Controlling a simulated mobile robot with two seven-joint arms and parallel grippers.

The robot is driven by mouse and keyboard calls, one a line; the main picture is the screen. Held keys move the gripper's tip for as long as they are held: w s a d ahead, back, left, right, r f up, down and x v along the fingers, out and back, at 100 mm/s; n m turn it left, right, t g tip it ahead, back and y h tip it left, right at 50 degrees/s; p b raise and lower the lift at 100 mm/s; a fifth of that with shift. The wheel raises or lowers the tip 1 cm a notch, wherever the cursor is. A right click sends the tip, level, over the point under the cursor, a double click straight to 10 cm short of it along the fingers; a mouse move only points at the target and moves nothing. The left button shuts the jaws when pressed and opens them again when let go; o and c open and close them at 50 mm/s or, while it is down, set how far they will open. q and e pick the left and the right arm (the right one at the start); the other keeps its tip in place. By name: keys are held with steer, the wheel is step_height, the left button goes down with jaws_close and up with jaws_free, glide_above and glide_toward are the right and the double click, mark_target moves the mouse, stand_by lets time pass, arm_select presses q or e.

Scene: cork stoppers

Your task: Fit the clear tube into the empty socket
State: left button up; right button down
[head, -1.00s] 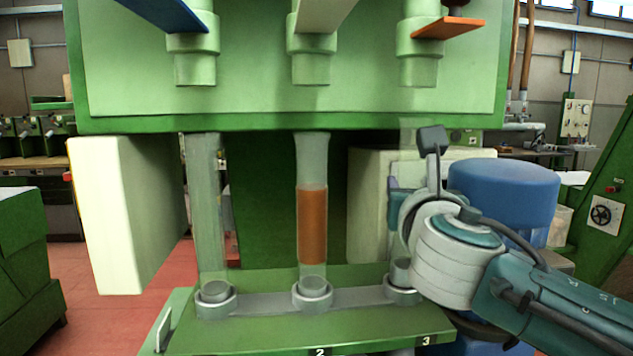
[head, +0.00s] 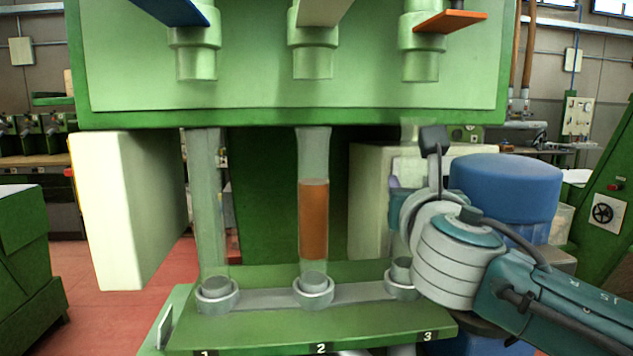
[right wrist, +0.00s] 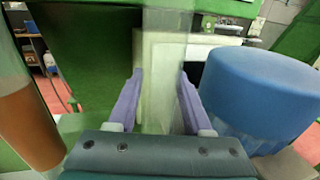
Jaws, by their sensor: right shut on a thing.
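My right gripper (head: 402,194) is shut on the clear tube (head: 410,132), which stands upright at the right-hand station marked 3. In the right wrist view the tube (right wrist: 162,75) shows between the two purple fingers of the right gripper (right wrist: 160,80). The socket at station 3 (head: 402,284) is a grey ring on the green base, partly hidden by my wrist. The tube's lower end is hidden, so I cannot tell whether it touches the socket. My left gripper is not in view.
Another clear tube (head: 207,200) stands in the left socket (head: 217,299). A tube with orange-brown filling (head: 313,220) stands in the middle socket (head: 313,297), and shows close at left in the right wrist view. Green nozzles hang above. A blue drum (head: 505,195) stands at right.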

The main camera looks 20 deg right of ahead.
steer(key=shift+f+b, duration=0.45)
steer(key=shift+f, duration=0.2)
steer(key=shift+c, duration=1.2)
jaws_free()
steer(key=v, duration=1)
